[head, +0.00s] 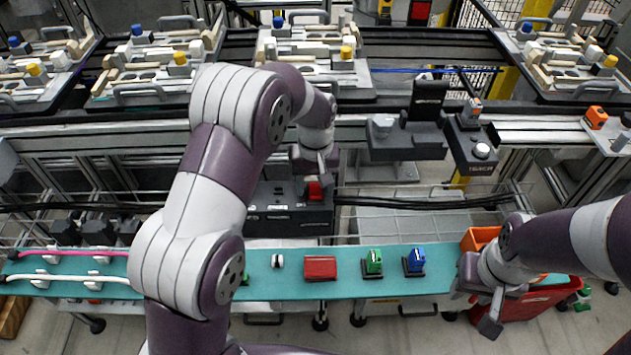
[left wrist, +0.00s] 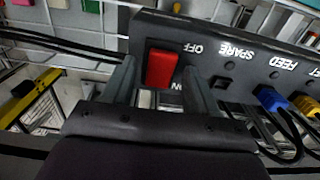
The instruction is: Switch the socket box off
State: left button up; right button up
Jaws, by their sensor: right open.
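The dark socket box (head: 275,215) stands behind the teal bench in the head view. It carries a red rocker switch (head: 314,190), which shows large in the left wrist view (left wrist: 161,69). The label OFF is by the switch's far end; a partly hidden label is at its near end. In the left wrist view my left gripper (left wrist: 160,85) is open, one finger on each side of the switch, with gaps visible. Whether it touches the switch I cannot tell. My right gripper (head: 482,305) is open and empty near the bench's right end.
Blue (left wrist: 270,98) and yellow (left wrist: 304,105) plugs with cables sit in the box beside the switch. The teal bench (head: 340,288) holds a red block (head: 320,267), a green item (head: 373,262) and a blue item (head: 415,261). A red bin (head: 530,300) is at right.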

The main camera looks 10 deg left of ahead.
aim_at(315, 189)
pick_arm(q)
jog(key=shift+r, duration=0.1)
notch_tip(315, 189, up, 5)
jog(key=shift+r+p, duration=0.2)
jog(key=shift+p, duration=0.45)
notch_tip(315, 189, up, 7)
jog(key=p, duration=0.5)
jog(key=shift+p, duration=0.35)
jog(key=shift+w, duration=0.1)
jog(key=s+a+r+m+p, duration=0.1)
jog(key=s+r+p, duration=0.2)
jog(key=s, duration=0.3)
jog(key=s+a+r+m+t+p, duration=0.1)
jog(key=s+r+p, duration=0.2)
jog(key=s, duration=0.4)
jog(key=s+a+r+m+p, duration=0.1)
jog(key=s+a+r+p, duration=0.1)
jog(key=s, duration=0.4)
jog(key=shift+s+r+p, duration=0.4)
jog(key=shift+r+p, duration=0.05)
jog(key=shift+p, duration=0.7)
